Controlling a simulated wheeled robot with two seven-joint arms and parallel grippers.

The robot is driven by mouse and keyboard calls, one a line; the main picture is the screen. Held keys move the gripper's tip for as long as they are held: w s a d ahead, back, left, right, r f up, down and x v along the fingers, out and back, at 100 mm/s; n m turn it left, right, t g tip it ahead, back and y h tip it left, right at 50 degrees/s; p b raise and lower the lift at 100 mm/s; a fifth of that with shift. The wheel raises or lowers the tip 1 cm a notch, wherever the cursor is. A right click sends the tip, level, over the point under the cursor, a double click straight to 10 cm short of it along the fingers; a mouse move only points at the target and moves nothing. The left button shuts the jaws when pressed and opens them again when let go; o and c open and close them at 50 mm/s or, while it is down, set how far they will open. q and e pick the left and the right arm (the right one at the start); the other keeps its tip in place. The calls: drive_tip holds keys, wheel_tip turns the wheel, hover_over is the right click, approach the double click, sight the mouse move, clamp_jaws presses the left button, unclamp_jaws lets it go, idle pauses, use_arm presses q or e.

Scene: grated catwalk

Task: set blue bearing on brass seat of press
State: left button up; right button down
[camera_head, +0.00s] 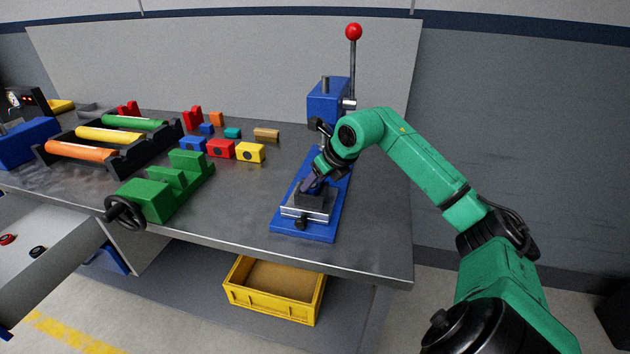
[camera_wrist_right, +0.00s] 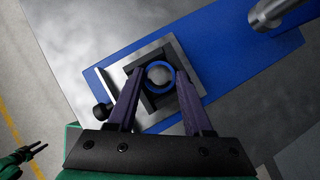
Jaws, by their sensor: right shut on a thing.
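The blue bearing (camera_wrist_right: 173,73) is a ring seen from above in the right wrist view. My right gripper (camera_wrist_right: 158,80) is shut on it, with one purple-grey finger on each side. The ring is over the dark square block in the vise on the press base; I cannot tell whether it touches anything below. No brass colour of the seat shows. The blue press (camera_head: 327,100) stands at the right of the bench in the head view, where my right gripper (camera_head: 312,186) points down at its base and hides the bearing. My left gripper (camera_wrist_right: 38,149) shows small in the right wrist view, its fingers apart.
The press column and ram (camera_wrist_right: 268,13) are close by at the upper right of the wrist view. A green vise (camera_head: 165,190), several coloured blocks (camera_head: 222,148) and a black rack (camera_head: 125,155) with coloured rolls fill the bench's left. A yellow crate (camera_head: 235,295) is below the bench.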

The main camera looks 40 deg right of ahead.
unclamp_jaws()
idle(0.4)
drive_tip(key=shift+r, duration=0.1)
wheel_tip(320, 180, up, 8)
drive_tip(key=p, duration=0.6)
idle(0.5)
